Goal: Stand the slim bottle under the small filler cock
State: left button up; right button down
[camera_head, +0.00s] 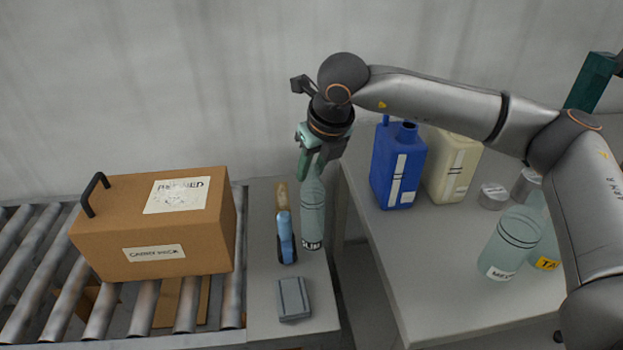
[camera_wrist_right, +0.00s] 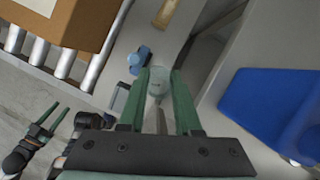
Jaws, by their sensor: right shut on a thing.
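The slim bottle (camera_head: 313,215) is pale green and translucent, with dark rings and a label near its base. It is upright over the narrow grey bench, and I cannot tell whether its base touches the top. My right gripper (camera_head: 312,166) is shut on its upper part from above. In the right wrist view the bottle (camera_wrist_right: 157,84) sits between the green fingers. My left gripper (camera_wrist_right: 50,118) shows at the lower left of that view, its fingers apart and empty. I cannot make out a small filler cock in either view.
A brown carton (camera_head: 155,228) sits on the roller conveyor at left. A blue-and-black item (camera_head: 286,238) and a grey box (camera_head: 294,299) are close to the bottle. The right table (camera_head: 425,285) holds a blue jug (camera_head: 397,168), a cream jug (camera_head: 452,168) and wider bottles (camera_head: 510,243).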

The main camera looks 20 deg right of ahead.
aim_at(312, 182)
jog(key=shift+w+f, duration=0.1)
jog(key=shift+f, duration=1.55)
jog(key=shift+f, duration=0.2)
jog(key=c, duration=0.6)
grip_release()
jog(key=shift+r, duration=0.1)
